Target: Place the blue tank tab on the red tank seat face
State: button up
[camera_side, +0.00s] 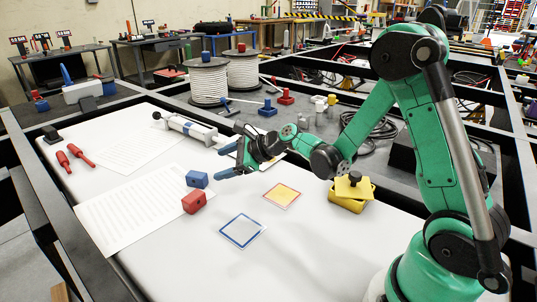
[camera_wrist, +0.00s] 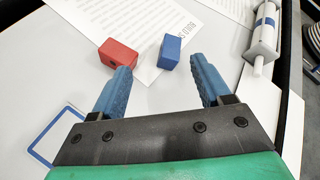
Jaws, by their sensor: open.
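A blue block (camera_side: 196,179), which I take for the tank tab, lies on the white work surface. A red block (camera_side: 194,202), which I take for the tank seat, sits just in front of it, apart from it. My gripper (camera_side: 230,162) is open and empty, above the surface to the right of the blue block. In the wrist view the blue block (camera_wrist: 171,52) shows beyond and between the fingertips (camera_wrist: 160,68), nearer the right finger. The red block (camera_wrist: 117,53) is beyond the left fingertip, which overlaps its lower edge. A small dark hole shows in the red block.
A yellow box (camera_side: 351,191) stands right, two red tools (camera_side: 75,157) left, and a white cylinder (camera_side: 190,128) behind. Printed sheets (camera_side: 120,208) lie left. The front surface is clear.

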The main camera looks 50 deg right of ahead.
jog(key=s+a+r+n+g+h, duration=0.2)
jog(key=s+r+n, duration=0.3)
jog(key=n, duration=0.8)
jog(key=s+a, duration=0.1)
jog(key=s, duration=0.2)
jog(key=shift+a+r+n+g, duration=0.25)
jog(key=shift+a+n+g, duration=0.05)
jog(key=shift+a+n, duration=0.1)
jog(key=shift+o, duration=0.5)
jog(key=s+n+g+h, duration=0.1)
jog(key=s+n+h, duration=0.1)
jog(key=s+n, duration=0.6)
jog(key=n, duration=0.3)
jog(key=shift+d+r+h, duration=0.25)
jog(key=shift+r+h, duration=0.05)
jog(key=shift+s+n, duration=0.25)
jog(key=shift+n, duration=0.25)
